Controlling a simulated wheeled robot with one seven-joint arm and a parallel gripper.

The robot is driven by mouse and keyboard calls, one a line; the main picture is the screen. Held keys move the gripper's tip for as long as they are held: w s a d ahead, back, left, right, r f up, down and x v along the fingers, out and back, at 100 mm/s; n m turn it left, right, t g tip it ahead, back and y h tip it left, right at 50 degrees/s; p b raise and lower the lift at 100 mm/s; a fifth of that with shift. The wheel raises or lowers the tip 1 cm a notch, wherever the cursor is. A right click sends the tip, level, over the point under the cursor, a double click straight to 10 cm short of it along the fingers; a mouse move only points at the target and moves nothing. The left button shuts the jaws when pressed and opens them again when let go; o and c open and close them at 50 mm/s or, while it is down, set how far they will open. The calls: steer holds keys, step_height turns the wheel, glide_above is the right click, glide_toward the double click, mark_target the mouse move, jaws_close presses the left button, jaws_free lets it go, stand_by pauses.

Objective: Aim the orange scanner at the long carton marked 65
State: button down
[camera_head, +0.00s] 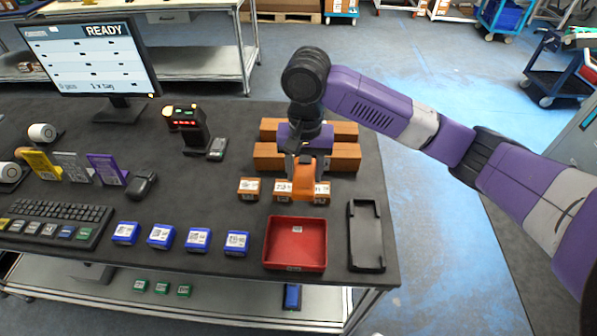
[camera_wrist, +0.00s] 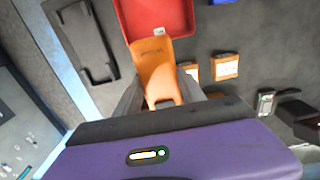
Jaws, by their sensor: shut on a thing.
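My gripper (camera_head: 305,158) is shut on the orange scanner (camera_head: 311,181) above the table, in front of the long cartons. In the wrist view the scanner (camera_wrist: 154,62) sits between my fingers (camera_wrist: 160,98), its orange body reaching toward the red tray. Two rows of long brown cartons, a back row (camera_head: 345,131) and a front row (camera_head: 346,157), lie behind my gripper and are partly hidden by it. I cannot read a 65 on either. Small orange boxes with white labels, a left one (camera_head: 249,188) and a right one (camera_head: 322,193), stand beside and below the scanner.
A red tray (camera_head: 268,245) and an empty black holder (camera_head: 353,245) lie at the table's front right. Several blue boxes (camera_head: 198,240) line the front edge. A black device with red lights (camera_head: 188,125), a monitor (camera_head: 90,60) and a keyboard (camera_head: 60,215) stand left.

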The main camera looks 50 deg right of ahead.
steer(key=shift+d+f+b, duration=0.1)
steer(key=shift+f+b, duration=3.2)
steer(key=shift+s+a+f+b, duration=0.15)
steer(key=shift+f+b, duration=0.05)
steer(key=shift+f, duration=0.4)
steer(key=shift+s+a+f+b, duration=0.1)
steer(key=shift+a+f+b, duration=0.1)
steer(key=shift+f, duration=0.35)
steer(key=shift+d, duration=0.1)
steer(key=shift+r, duration=0.1)
steer(key=shift+w+d+r+p, duration=0.1)
steer(key=shift+r+p, duration=0.45)
steer(key=shift+p, duration=0.05)
steer(key=shift+w+d+r+p, duration=0.1)
steer(key=shift+r+p, duration=0.45)
steer(key=shift+p, duration=0.05)
